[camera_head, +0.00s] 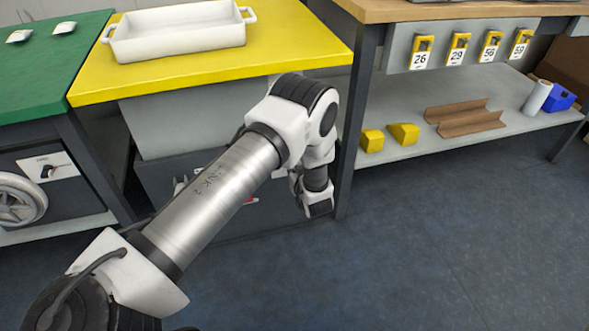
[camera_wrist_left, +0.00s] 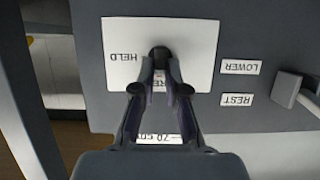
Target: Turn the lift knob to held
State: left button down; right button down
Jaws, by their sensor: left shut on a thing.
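In the left wrist view a dark round knob (camera_wrist_left: 159,53) sits on a white plate (camera_wrist_left: 198,42) on a dark grey panel. The word HELD is printed upside down left of the knob. Another word shows below it, partly hidden between the fingers. My left gripper (camera_wrist_left: 160,74) is shut on the knob, its fingertips at the knob's lower side. The knob's pointing direction is hidden. In the head view my left arm reaches under the yellow table (camera_head: 290,62); its fingers and this knob are hidden there.
LOWER (camera_wrist_left: 240,67) and REST (camera_wrist_left: 239,99) labels and a grey lever handle (camera_wrist_left: 287,89) sit right of the plate. A white tray (camera_head: 178,45) stands on the yellow table. A table leg (camera_head: 355,140) is close to my wrist. The floor in front is clear.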

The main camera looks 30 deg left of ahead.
pick_arm(q)
jog(key=shift+w+r, duration=0.1)
jog(key=shift+w, duration=0.05)
jog(key=shift+w+d+f+m+g+y+b, duration=0.2)
jog(key=shift+m+g+y+b, duration=0.65)
jog(key=shift+m, duration=1.35)
jog(key=shift+w+d+f+m+g+y+b, duration=0.1)
jog(key=shift+w+f+m+g+y+b, duration=0.2)
jog(key=shift+m+y+b, duration=1.45)
jog(key=shift+w+d+f+m+g+y+b, duration=0.2)
jog(key=shift+m+g+y+b, duration=0.45)
jog(key=shift+m, duration=2)
jog(key=shift+a+y, duration=0.15)
jog(key=shift+y, duration=0.1)
jog(key=c, duration=1.3)
grip_release()
jog(key=shift+o, duration=0.5)
jog(key=shift+a+f, duration=0.15)
jog(key=shift+f, duration=0.05)
